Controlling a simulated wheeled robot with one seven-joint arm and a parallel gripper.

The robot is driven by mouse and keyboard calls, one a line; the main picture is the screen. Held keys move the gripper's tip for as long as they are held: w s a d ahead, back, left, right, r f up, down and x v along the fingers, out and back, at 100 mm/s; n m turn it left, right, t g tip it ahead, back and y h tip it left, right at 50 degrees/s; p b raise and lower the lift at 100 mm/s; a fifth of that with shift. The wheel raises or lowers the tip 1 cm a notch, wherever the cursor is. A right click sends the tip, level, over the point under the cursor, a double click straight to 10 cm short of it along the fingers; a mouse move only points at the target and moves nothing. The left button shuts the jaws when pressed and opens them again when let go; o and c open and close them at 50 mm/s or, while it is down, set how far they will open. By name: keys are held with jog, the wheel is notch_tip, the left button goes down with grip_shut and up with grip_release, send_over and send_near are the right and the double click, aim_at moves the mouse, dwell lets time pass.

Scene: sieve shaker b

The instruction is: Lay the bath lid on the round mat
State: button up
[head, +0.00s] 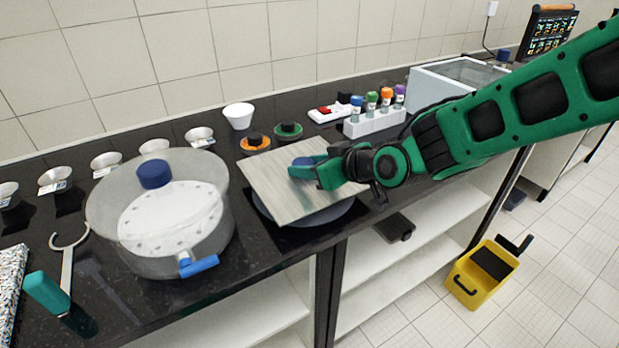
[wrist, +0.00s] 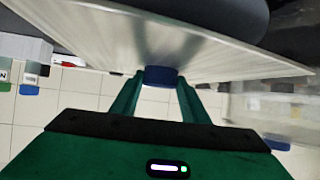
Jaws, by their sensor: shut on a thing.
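My gripper (head: 308,172) is shut on the blue knob (wrist: 160,75) of the bath lid. The bath lid (head: 275,190) is a flat, pale metal plate; it also spreads across the top of the wrist view (wrist: 100,38). The knob sits between my two fingers. The round mat (head: 325,217) is dark grey and lies on the counter under the lid. The lid hides most of it; its front rim shows past the lid's near edge. I cannot tell whether the lid touches the mat.
A clear pot with a blue-knobbed lid (head: 170,215) stands close left of the lid. Orange (head: 255,142) and green (head: 288,130) round pieces and a white bottle rack (head: 375,122) stand behind. An open-topped bath (head: 430,88) is at back right. The counter's front edge is near.

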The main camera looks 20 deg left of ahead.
jog(key=shift+f, duration=1.9)
jog(key=o, duration=1.4)
jog(key=shift+r, duration=0.1)
jog(key=shift+s+d+r, duration=0.2)
jog(key=shift+d, duration=0.15)
jog(key=v, duration=1.1)
